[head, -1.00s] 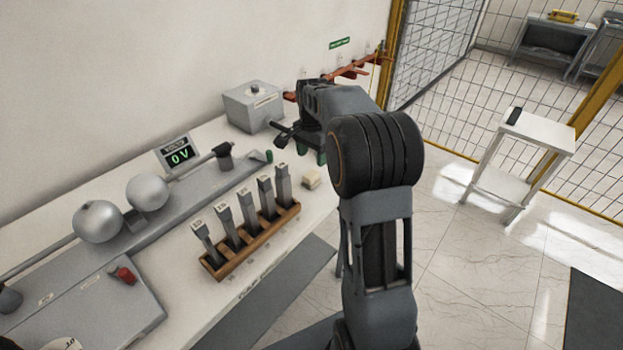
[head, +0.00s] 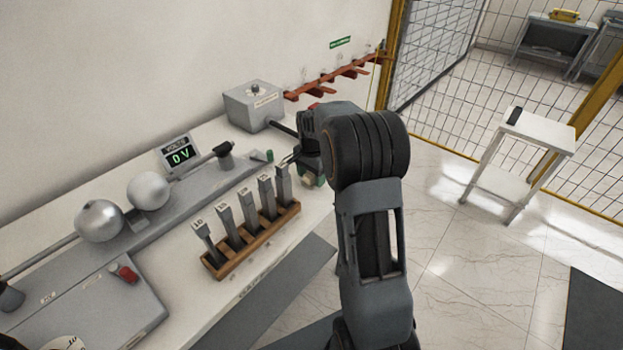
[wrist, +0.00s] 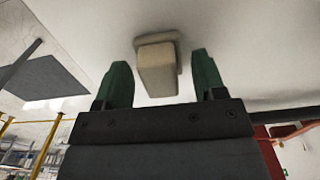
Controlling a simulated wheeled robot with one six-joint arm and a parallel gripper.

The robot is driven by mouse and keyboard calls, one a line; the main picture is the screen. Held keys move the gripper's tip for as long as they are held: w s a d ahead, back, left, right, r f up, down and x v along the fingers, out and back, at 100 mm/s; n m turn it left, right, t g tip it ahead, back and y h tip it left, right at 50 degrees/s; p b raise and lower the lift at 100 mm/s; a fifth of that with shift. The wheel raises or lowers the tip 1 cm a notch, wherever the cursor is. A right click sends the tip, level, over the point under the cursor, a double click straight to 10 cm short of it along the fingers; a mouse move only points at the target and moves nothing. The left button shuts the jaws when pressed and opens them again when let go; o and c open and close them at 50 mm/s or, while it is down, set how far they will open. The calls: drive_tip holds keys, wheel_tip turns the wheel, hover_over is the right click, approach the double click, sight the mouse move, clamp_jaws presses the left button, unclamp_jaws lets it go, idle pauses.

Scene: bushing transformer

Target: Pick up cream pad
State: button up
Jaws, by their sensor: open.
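The cream pad (wrist: 157,68) is a small pale block with a wider end against the white table top. In the wrist view it lies between and slightly beyond the two green fingertips of my gripper (wrist: 158,80), with gaps on both sides. My gripper is open and empty. In the head view the gripper (head: 312,178) is low over the table, right of the wooden rack, and the cream pad (head: 307,181) is mostly hidden by it.
A wooden rack (head: 252,245) with several grey-handled tools stands just left of my gripper. A grey box (head: 253,107) stands behind it near the wall. A volt display (head: 178,155) and two metal spheres are further left. The table's front edge is close by.

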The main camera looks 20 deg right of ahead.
drive_tip(key=c, duration=1)
wheel_tip(320, 180, up, 10)
idle(0.3)
drive_tip(key=shift+o, duration=1.4)
drive_tip(key=shift+c, duration=1)
